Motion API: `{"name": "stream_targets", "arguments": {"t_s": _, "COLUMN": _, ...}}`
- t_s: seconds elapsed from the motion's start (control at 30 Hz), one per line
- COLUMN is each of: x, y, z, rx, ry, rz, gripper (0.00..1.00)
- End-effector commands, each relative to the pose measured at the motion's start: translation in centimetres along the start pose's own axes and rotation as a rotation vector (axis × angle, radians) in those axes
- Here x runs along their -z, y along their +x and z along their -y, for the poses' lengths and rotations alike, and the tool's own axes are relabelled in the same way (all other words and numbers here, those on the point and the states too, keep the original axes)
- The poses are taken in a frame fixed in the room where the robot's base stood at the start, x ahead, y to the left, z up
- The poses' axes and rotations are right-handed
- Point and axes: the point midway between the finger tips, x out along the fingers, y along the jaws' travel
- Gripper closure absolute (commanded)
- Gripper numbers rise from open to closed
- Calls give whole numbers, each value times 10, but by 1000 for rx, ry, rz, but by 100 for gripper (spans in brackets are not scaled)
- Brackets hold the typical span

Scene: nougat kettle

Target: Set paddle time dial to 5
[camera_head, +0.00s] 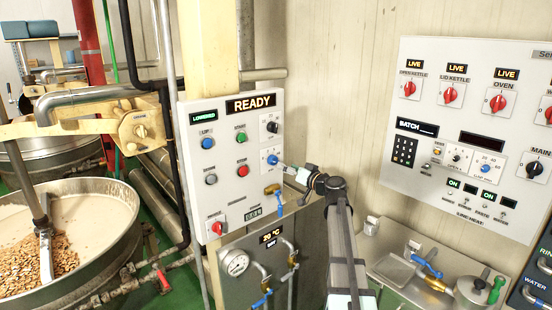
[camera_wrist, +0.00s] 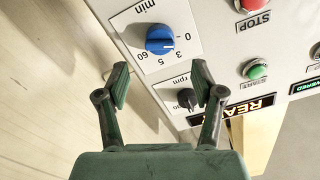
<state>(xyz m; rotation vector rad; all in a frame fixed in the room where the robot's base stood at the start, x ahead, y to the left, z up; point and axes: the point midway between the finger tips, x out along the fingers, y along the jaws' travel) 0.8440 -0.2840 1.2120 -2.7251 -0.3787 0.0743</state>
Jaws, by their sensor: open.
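The paddle time dial is a blue round knob (camera_wrist: 160,39) on a white plate marked "min". In the head view my gripper (camera_head: 286,168) is just right of the knob; contact cannot be told.
A black "rpm" dial (camera_wrist: 188,97) is close to my right finger in the wrist view. Green (camera_head: 241,137) and red (camera_head: 243,171) buttons lie left of the dial. A second panel (camera_head: 470,210) stands at the right, a kettle (camera_head: 118,240) at the left.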

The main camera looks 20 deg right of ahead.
Motion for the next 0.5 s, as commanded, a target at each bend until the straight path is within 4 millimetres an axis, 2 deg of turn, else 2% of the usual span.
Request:
{"name": "stream_targets", "arguments": {"t_s": 0.03, "x": 4, "y": 14, "z": 0, "rx": 1, "ry": 1, "rz": 2, "gripper": 33}}
{"name": "stream_targets", "arguments": {"t_s": 0.2, "x": 3, "y": 44, "z": 0, "rx": 1, "ry": 0, "rz": 2, "gripper": 33}}
{"name": "stream_targets", "arguments": {"t_s": 0.5, "x": 1, "y": 72, "z": 0, "rx": 0, "ry": 0, "rz": 0, "gripper": 33}}
